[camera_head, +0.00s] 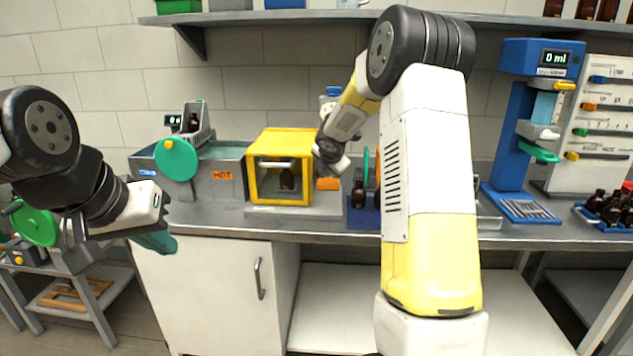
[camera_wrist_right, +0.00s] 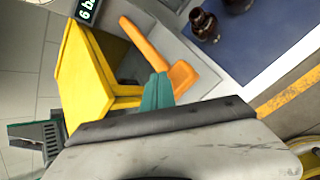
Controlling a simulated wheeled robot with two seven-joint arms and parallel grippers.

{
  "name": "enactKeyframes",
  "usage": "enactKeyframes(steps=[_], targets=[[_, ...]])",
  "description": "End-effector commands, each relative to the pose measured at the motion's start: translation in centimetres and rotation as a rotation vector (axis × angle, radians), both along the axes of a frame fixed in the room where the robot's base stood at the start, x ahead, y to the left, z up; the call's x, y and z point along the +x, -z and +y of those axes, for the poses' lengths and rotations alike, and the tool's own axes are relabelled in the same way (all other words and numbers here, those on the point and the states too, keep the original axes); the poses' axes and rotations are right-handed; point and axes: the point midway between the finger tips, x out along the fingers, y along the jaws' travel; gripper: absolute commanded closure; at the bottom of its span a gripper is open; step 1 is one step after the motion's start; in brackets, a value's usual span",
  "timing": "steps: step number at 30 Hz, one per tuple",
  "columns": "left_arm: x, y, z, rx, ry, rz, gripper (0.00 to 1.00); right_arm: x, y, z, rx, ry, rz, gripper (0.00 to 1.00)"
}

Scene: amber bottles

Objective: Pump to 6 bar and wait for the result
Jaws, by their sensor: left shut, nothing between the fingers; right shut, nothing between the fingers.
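A yellow box (camera_head: 295,135) with a framed front window stands on a pale base on the counter, with a dark bottle (camera_head: 287,178) inside. In the right wrist view the yellow box (camera_wrist_right: 82,75) shows beside a display (camera_wrist_right: 88,10) that reads "6 ba", cut off by the edge. An orange lever (camera_wrist_right: 182,76) is beside the box, and a bit of orange (camera_head: 328,184) shows in the head view. My right gripper (camera_wrist_right: 157,92) is shut and empty, its teal fingertips close to the lever; contact is unclear. My left gripper (camera_head: 160,242) is shut and empty, before the counter's front.
Left of the box is a grey bath (camera_head: 222,172) marked HOT with a green wheel (camera_head: 177,159). Dark bottles (camera_wrist_right: 205,25) stand on a blue mat (camera_wrist_right: 262,40) right of the box. A blue filling stand (camera_head: 510,130) reads 0 ml.

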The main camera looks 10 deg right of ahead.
Motion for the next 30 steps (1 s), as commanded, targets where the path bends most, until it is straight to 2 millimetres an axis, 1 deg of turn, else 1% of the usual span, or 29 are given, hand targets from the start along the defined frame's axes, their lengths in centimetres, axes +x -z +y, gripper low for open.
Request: enactKeyframes(steps=[3, 14, 17, 27, 30], targets=[[0.0, 0.0, 0.0, 0.000, 0.000, 0.000, 1.00, 0.0, -0.4, 0.0, 0.001, 0.001, 0.000, 1.00], [0.0, 0.0, 0.0, 0.000, 0.000, 0.000, 1.00, 0.0, -0.6, 0.0, 0.001, 0.001, 0.000, 1.00], [0.0, 0.0, 0.0, 0.000, 0.000, 0.000, 1.00, 0.0, -1.2, -0.1, 0.002, 0.003, -0.001, 1.00], [0.0, 0.0, 0.0, 0.000, 0.000, 0.000, 1.00, 0.0, -4.6, -0.1, 0.002, 0.004, -0.002, 1.00], [0.0, 0.0, 0.0, 0.000, 0.000, 0.000, 1.00, 0.0, -5.2, 0.0, 0.002, 0.001, -0.001, 1.00]])
